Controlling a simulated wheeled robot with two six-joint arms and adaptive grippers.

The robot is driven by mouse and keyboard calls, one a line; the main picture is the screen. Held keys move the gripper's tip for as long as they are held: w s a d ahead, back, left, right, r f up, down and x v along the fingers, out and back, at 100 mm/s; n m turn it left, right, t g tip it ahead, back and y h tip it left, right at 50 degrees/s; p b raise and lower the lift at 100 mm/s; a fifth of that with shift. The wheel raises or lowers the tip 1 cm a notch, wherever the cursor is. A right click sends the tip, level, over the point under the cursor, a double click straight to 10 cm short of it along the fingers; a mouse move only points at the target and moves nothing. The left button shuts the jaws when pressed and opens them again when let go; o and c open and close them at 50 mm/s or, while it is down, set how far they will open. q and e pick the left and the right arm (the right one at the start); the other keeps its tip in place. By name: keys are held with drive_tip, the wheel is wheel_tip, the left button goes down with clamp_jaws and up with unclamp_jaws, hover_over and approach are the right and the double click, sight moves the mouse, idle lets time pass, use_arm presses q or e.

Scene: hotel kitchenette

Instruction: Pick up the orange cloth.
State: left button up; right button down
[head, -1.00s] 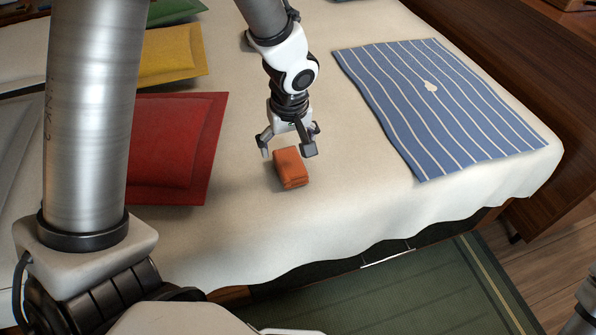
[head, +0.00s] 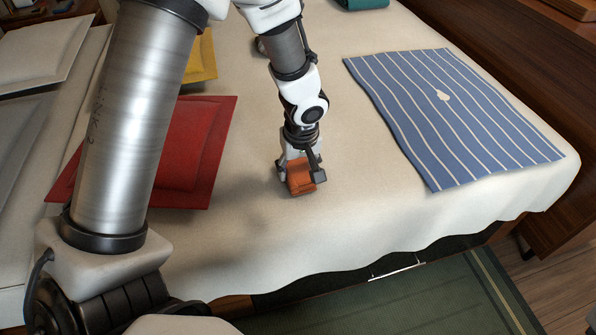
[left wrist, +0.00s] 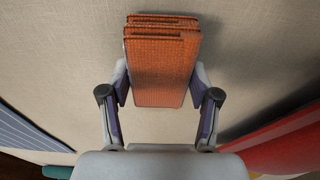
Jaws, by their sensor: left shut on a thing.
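The orange cloth (head: 301,178) is a small folded block on the cream bed cover. My left gripper (head: 300,176) is over it from above, with a finger on each side, shut on it. In the left wrist view the folded layers of the cloth (left wrist: 162,70) show between the two fingers (left wrist: 160,88). The cloth is at or very near the cover; any gap below is too small to tell. My right gripper is not in view.
A blue striped cloth (head: 450,115) lies flat to the right on the bed cover (head: 350,230). A red cushion (head: 200,150) lies to the left, with a yellow cushion (head: 203,58) behind it. The cover around the orange cloth is clear.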

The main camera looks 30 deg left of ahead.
sight(298, 168)
use_arm(q)
wheel_tip(298, 168, up, 9)
drive_tip(key=p, duration=0.4)
drive_tip(key=shift+r, duration=0.5)
